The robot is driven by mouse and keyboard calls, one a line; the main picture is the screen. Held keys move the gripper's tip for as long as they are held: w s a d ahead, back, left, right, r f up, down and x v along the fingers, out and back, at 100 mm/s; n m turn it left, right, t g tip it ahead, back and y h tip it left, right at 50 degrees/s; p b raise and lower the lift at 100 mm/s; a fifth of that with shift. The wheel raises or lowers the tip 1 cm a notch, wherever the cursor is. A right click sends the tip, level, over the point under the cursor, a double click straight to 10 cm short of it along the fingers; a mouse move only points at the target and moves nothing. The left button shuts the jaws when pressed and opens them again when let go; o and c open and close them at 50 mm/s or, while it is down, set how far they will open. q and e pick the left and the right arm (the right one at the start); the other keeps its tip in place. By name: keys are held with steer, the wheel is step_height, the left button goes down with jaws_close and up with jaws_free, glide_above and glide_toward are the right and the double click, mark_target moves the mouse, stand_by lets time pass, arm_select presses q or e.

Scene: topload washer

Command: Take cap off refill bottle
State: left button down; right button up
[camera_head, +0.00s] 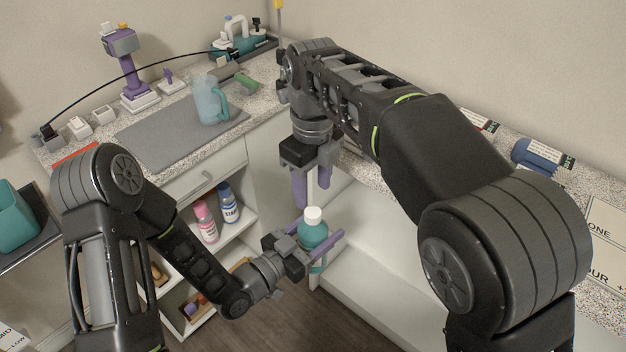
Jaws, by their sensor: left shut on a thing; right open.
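The refill bottle (313,236) is teal with a white cap (313,215) on its top. My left gripper (318,245) has its purple fingers closed around the bottle's body and holds it upright in the air, in front of the open white cabinet. My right gripper (312,188) points down above the bottle, a little behind and above the cap, with its purple fingers apart and empty. The cap is not touched by the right fingers as far as I can see. The lower part of the bottle is partly hidden by the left fingers.
A pink bottle (206,222) and a blue-and-white bottle (229,204) stand on a shelf under the counter. A teal pitcher (208,100) stands on a grey mat (150,134). A purple device (130,65) is behind it. An open white cabinet (365,260) lies right of the bottle.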

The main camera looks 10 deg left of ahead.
mark_target(313, 212)
step_height(313, 212, down, 7)
steer(key=shift+r, duration=0.1)
stand_by(0.4)
jaws_close()
stand_by(0.4)
